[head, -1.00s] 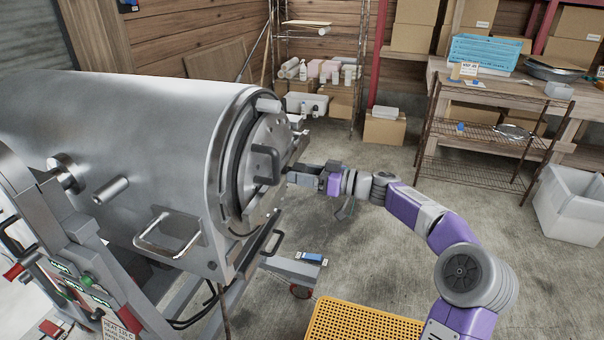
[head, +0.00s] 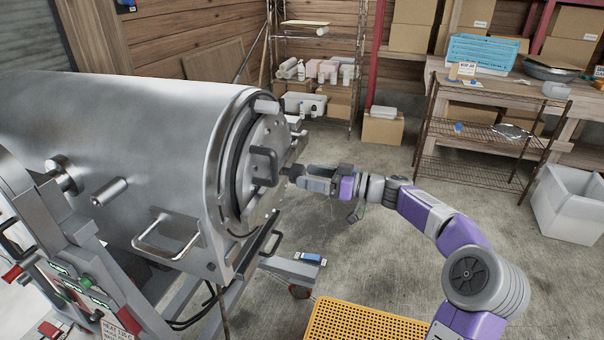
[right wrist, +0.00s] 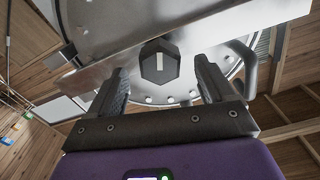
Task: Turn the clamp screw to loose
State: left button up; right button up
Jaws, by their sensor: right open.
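The clamp screw is a dark faceted knob (right wrist: 160,64) with a pale line on its face. It sits on the metal bar across the round door of the steel vessel (head: 120,130). In the head view the knob (head: 291,173) shows small at the door's right side. My right gripper (right wrist: 161,75) is open, with one finger on each side of the knob in the wrist view. In the head view my right gripper (head: 304,180) points left at the knob, and I cannot tell whether it touches it. The pale line runs upright in the wrist view. My left gripper is not in view.
A door handle (head: 264,166) stands out left of the knob. A loop handle (head: 168,237) and a control panel (head: 75,285) are on the vessel's near side. A yellow perforated crate (head: 365,322) is below the arm. The floor right of the vessel is mostly clear.

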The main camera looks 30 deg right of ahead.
jog(key=v, duration=0.4)
dwell(0.4)
jog(key=w+a+f+m+g+h+p, duration=0.1)
jog(key=a+f+m+g, duration=0.2)
jog(key=f, duration=0.5)
jog(key=w+a+f+m+g+h+p, duration=0.1)
jog(key=a+f+m+p, duration=0.1)
jog(key=a+f, duration=0.45)
jog(key=s+a+f+m+g+h+p, duration=0.1)
jog(key=s+a+f+g, duration=0.2)
jog(key=a+f, duration=0.35)
jog(key=s+a+f+m+g+h+p, duration=0.1)
jog(key=s+a+f+m+g, duration=0.15)
jog(key=f, duration=0.75)
jog(key=s+a+f+g+h+p, duration=0.1)
jog(key=s+a+f, duration=0.2)
jog(key=s, duration=0.4)
jog(key=s+a+f+g+h+p, duration=0.1)
jog(key=s+a+f, duration=0.2)
jog(key=s, duration=0.4)
jog(key=s+a+f+g+h+p, duration=0.1)
jog(key=s+a+f, duration=0.3)
jog(key=s, duration=0.3)
jog(key=shift+a+g+p, duration=0.35)
jog(key=shift+a+p, duration=0.05)
jog(key=shift+a, duration=0.5)
jog(key=shift+f, duration=0.1)
